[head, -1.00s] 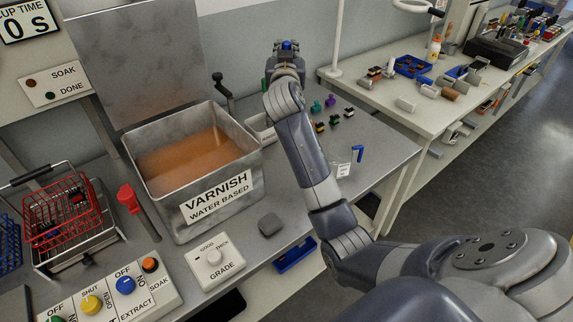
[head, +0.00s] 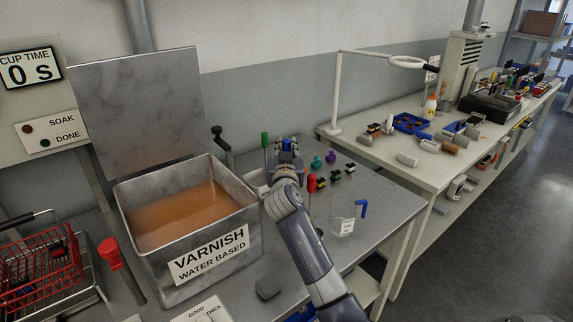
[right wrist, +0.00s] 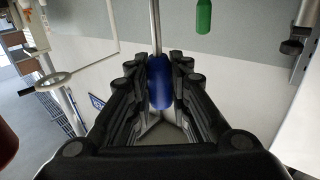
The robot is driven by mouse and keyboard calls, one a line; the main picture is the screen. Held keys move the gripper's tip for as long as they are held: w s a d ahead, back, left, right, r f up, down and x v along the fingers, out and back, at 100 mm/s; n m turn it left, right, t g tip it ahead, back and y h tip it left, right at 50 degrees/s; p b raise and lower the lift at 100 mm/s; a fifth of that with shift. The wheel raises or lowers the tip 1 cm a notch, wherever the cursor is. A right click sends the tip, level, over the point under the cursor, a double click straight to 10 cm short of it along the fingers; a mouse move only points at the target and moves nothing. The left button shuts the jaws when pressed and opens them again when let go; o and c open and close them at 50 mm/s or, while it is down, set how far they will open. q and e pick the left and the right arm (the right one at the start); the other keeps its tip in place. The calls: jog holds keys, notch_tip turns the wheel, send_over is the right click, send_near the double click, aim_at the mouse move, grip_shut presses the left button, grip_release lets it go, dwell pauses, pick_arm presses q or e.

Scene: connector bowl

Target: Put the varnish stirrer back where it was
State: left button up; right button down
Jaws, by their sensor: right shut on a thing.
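My right gripper (head: 287,158) is shut on the blue handle (right wrist: 159,82) of a tool with a thin metal shaft, which I take to be the varnish stirrer. The shaft (right wrist: 155,25) runs up out of the right wrist view. In the head view the gripper is over the grey bench, right of the varnish tank (head: 215,240), and mostly hides the tool. A green handle (head: 265,140) stands just left of it and a red handle (head: 312,183) just right. Whether the tool's lower end touches anything is hidden. My left gripper is not in view.
A pale holder (head: 254,184) sits beside the tank, partly behind my arm. A red basket (head: 40,270) stands left of the tank. The bench's front right is mostly bare.

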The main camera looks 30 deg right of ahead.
notch_tip(320, 180, down, 4)
jog(key=shift+r, duration=0.15)
jog(key=c, duration=1.5)
grip_release()
jog(key=b+v, duration=0.2)
jog(key=v, duration=1)
